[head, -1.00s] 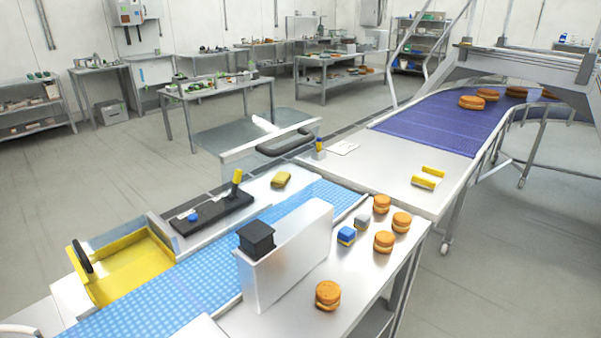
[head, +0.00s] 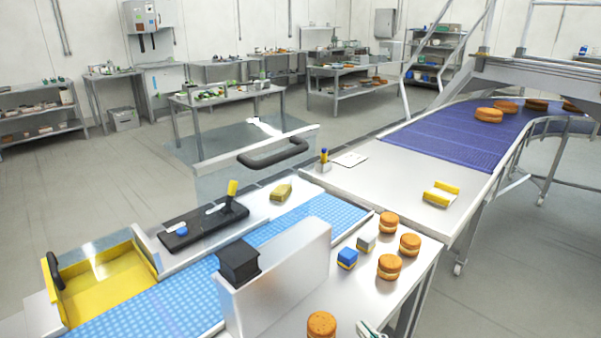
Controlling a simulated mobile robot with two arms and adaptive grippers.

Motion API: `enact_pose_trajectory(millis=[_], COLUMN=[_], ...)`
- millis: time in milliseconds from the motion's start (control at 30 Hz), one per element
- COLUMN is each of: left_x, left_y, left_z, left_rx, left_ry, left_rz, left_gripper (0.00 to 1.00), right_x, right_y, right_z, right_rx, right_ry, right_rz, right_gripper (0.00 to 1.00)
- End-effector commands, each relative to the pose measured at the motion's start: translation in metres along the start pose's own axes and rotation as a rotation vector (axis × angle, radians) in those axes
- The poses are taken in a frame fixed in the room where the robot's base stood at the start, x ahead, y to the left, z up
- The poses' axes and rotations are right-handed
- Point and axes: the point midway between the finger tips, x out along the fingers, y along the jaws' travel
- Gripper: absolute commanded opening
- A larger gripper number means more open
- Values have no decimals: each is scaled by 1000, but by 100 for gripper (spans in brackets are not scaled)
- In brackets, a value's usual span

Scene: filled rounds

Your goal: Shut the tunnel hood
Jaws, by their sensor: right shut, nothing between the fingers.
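The tunnel hood (head: 222,174) is a clear panelled cover with a black bar handle (head: 272,153) on its front panel. It stands raised beyond the far edge of the blue belt (head: 190,292), and the belt is uncovered. My right gripper (head: 371,329) only just shows at the bottom edge, over the near table, shut and empty. It is far from the handle and touches nothing that I can see. My left gripper is not in view.
A metal housing with a black block (head: 238,262) stands along the belt's near side. Several filled rounds (head: 389,267), a blue cube (head: 347,258) and a grey cube (head: 366,242) lie right. A yellow tray (head: 100,290) and black board (head: 203,227) lie left.

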Motion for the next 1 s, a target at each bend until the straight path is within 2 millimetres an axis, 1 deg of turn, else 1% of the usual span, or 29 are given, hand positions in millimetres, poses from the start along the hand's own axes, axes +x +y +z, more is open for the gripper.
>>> enact_pose_trajectory(millis=[33,67,100,167,200,233,300,400,500,600,733,867,1000], left_x=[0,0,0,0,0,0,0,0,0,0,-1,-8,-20], left_y=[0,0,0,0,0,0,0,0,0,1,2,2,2], left_z=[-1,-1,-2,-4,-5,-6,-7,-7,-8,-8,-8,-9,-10], left_rx=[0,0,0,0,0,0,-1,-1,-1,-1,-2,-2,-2], left_ry=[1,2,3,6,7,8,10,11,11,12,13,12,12], left_rz=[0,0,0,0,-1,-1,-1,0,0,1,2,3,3], left_gripper=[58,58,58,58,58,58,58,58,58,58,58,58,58], right_x=[4,6,8,9,7,5,-4,-23,-44,-61,-71,-70,-60], right_y=[-3,-6,-9,-15,-20,-24,-33,-44,-51,-56,-58,-63,-72], right_z=[-19,-32,-49,-76,-96,-112,-147,-190,-218,-235,-246,-258,-280], right_rx=[-3,-3,-1,0,2,3,8,16,23,29,32,34,34], right_ry=[65,110,170,269,340,398,532,708,839,927,980,992,993], right_rz=[-21,-36,-58,-96,-127,-152,-219,-317,-400,-460,-498,-506,-505], right_gripper=[0,0,0,0,0,0,0,0,0,0,0,0,0])
